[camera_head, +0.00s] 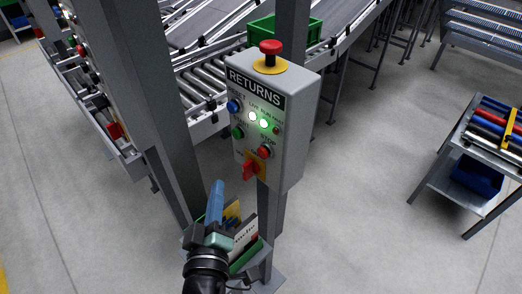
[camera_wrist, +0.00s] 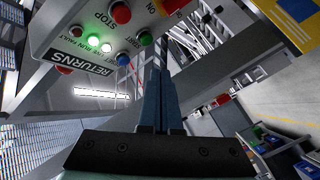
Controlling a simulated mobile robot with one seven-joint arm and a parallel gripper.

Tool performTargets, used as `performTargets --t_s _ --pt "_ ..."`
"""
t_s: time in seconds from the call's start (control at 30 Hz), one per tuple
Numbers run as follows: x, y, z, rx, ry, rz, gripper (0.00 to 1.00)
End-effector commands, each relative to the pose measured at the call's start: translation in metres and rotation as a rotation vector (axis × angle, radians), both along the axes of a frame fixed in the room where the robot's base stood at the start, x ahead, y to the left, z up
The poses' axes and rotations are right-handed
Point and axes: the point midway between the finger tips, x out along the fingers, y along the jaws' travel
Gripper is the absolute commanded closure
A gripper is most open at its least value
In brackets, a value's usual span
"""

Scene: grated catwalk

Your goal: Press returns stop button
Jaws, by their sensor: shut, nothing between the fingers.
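The grey RETURNS control box (camera_head: 307,110) is fixed to a post in the middle of the head view. Its red button labelled STOP (camera_head: 264,151) is at the lower right of the front face, and it also shows in the wrist view (camera_wrist: 121,13). A green button (camera_head: 238,132) and a blue RESET button (camera_head: 233,106) are on the left side of the face. A red rotary switch (camera_head: 252,168) on a yellow plate is below. A red mushroom button (camera_head: 270,47) on a yellow ring tops the box. My gripper (camera_head: 217,184) is shut and empty, below and left of the box, apart from the buttons.
Lamps on the box glow white and green (camera_head: 264,124). A thick grey post (camera_head: 150,90) stands left of the box. A holder with papers (camera_head: 243,240) is beside my gripper. Roller conveyors with a green crate (camera_head: 300,31) are behind. A metal cart (camera_head: 465,150) is at right.

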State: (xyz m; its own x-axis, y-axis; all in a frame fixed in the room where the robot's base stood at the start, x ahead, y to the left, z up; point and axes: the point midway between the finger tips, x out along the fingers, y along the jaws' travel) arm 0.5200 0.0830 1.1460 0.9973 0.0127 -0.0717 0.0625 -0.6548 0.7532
Motion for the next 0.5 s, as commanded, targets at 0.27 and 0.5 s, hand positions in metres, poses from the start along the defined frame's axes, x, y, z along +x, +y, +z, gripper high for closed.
performTargets --t_s 0.27,0.5 --pt "0.011 -0.010 0.004 -0.001 0.001 -0.001 1.00" --pt "0.035 -0.034 0.007 -0.001 0.001 -0.001 1.00"
